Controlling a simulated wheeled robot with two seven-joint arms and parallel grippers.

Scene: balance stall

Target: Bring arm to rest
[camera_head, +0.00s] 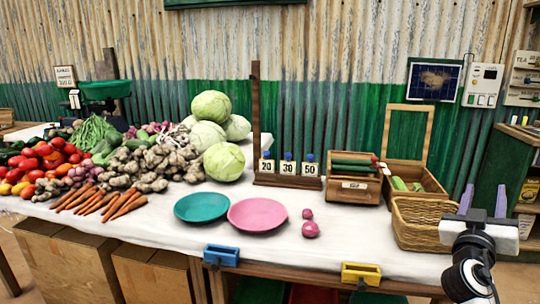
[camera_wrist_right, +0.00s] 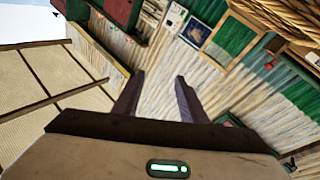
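My right gripper (camera_head: 484,198) is at the right of the head view, raised beside the table's right end and just right of the wicker basket (camera_head: 422,224). Its two purple-grey fingers stand apart and point up, with nothing between them. In the right wrist view the same gripper (camera_wrist_right: 159,76) shows its fingers spread and empty, with the wall beyond. My left gripper and arm are not in the head view.
The white-covered table (camera_head: 150,222) holds vegetables, a teal plate (camera_head: 201,207), a pink plate (camera_head: 257,214), two small pink-red round items (camera_head: 310,229), a number-card stand (camera_head: 287,181) and wooden crates (camera_head: 354,190). Blue (camera_head: 221,256) and yellow (camera_head: 361,274) holders sit on the front edge.

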